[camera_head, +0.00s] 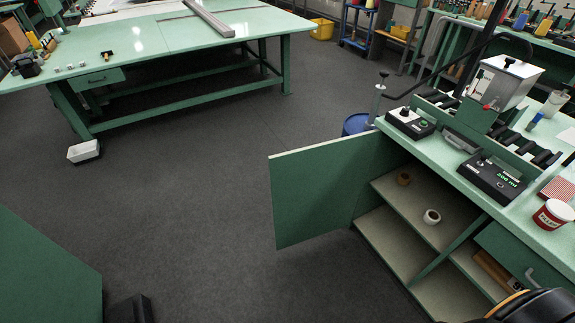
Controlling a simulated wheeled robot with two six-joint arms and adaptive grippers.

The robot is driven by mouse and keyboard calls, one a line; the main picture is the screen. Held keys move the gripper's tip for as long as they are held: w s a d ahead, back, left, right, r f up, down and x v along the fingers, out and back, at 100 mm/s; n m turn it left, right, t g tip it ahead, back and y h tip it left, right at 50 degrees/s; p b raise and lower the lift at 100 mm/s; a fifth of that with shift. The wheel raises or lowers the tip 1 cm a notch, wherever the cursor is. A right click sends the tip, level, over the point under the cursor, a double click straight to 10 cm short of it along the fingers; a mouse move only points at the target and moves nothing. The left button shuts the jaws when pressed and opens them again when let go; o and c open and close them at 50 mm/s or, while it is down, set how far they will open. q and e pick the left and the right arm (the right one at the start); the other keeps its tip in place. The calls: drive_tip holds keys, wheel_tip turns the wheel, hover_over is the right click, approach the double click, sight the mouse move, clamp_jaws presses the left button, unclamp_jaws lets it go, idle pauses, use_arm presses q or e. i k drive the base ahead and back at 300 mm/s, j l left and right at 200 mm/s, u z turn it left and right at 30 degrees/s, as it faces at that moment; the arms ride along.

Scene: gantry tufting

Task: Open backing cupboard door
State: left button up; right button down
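The green cupboard door (314,197) stands swung wide open, out over the floor to the left of the cupboard. The cupboard (392,238) is under the green bench at the right, and its pale shelves show. No gripper is near the door. A dark rounded part with an orange band at the bottom right looks like a link of my arm. Neither gripper's fingers are in view.
The bench top (447,158) carries a control box (492,178), a machine with black rollers and a red-and-white tub (553,214). A blue drum (355,124) stands behind the door. A green worktable (150,40) is at the upper left.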

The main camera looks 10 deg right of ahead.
sight(315, 189)
drive_tip(key=i+j+z, duration=0.45)
drive_tip(key=i+z, duration=0.15)
drive_tip(key=i+j+z, duration=0.9)
drive_tip(key=j, duration=0.3)
drive_tip(key=i+j+z, duration=0.1)
drive_tip(key=j+z, duration=0.2)
drive_tip(key=j, duration=0.2)
drive_tip(key=i+j+z, duration=0.1)
drive_tip(key=j+z, duration=0.2)
drive_tip(key=j, duration=0.2)
drive_tip(key=j+z, duration=0.3)
drive_tip(key=j, duration=0.2)
drive_tip(key=j+z, duration=0.3)
drive_tip(key=j, duration=0.25)
drive_tip(key=j+z, duration=0.3)
drive_tip(key=j, duration=0.2)
drive_tip(key=j+z, duration=0.3)
drive_tip(key=j, duration=0.25)
drive_tip(key=k+j+z, duration=0.15)
drive_tip(key=j+z, duration=0.15)
drive_tip(key=j, duration=0.2)
drive_tip(key=k+j+z, duration=0.15)
drive_tip(key=j+z, duration=0.15)
drive_tip(key=j, duration=0.2)
